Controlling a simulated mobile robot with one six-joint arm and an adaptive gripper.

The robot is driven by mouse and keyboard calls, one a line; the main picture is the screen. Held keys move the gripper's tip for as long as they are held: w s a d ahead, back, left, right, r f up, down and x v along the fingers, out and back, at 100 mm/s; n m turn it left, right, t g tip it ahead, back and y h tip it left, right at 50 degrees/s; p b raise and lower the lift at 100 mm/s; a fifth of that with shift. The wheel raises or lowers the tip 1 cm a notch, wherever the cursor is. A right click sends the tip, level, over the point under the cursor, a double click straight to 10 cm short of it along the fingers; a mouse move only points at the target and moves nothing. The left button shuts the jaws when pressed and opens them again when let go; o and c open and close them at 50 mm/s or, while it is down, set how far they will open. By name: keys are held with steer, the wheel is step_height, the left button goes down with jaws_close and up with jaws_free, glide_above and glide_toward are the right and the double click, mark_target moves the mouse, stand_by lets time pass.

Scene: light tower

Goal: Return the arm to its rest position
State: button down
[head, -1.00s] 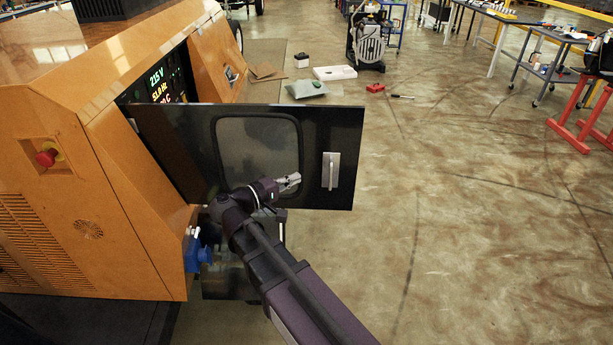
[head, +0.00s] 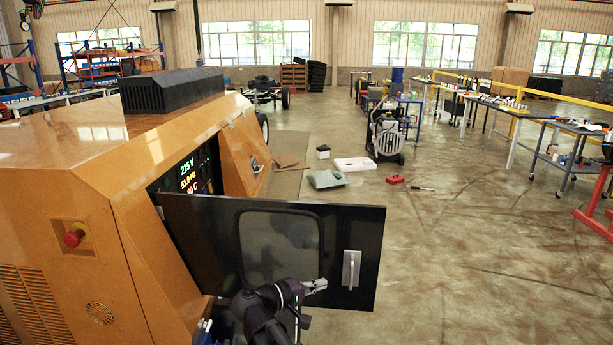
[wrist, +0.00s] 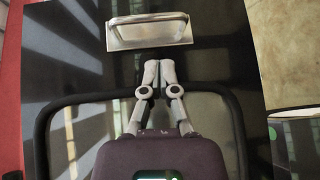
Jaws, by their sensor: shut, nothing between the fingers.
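My gripper (head: 315,286) is shut and empty, in front of the open black door of the orange light tower cabinet. In the wrist view my gripper (wrist: 158,70) has its fingertips together, just below the metal door handle (wrist: 148,32) in the picture; I see no grip on it. The black door (head: 205,235) stands swung out, with a dark window and the handle (head: 351,269) near its free edge. My arm reaches up from the bottom of the head view, its lower part out of frame.
The orange cabinet (head: 90,190) fills the left, with a red stop button (head: 73,238) and a lit display (head: 188,175). A grey-black machine (head: 386,135), a white box (head: 355,164) and a red item (head: 394,180) stand beyond the door.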

steer(key=s+d+f+m+g+y, duration=0.3)
steer(key=s+d+f+g+y, duration=0.15)
steer(key=d+f+y, duration=0.3)
steer(key=s+d+f+m+g+y, duration=0.3)
steer(key=s+d+f+g+y, duration=0.15)
steer(key=d+f+y, duration=0.35)
step_height(320, 180, up, 11)
steer(key=a+t+p, duration=0.1)
steer(key=p, duration=1.1)
steer(key=shift+s+a+h, duration=0.25)
steer(key=shift+a+h, duration=0.05)
steer(key=shift+h, duration=0.15)
steer(key=shift+r, duration=0.1)
stand_by(0.5)
steer(key=shift+d, duration=0.1)
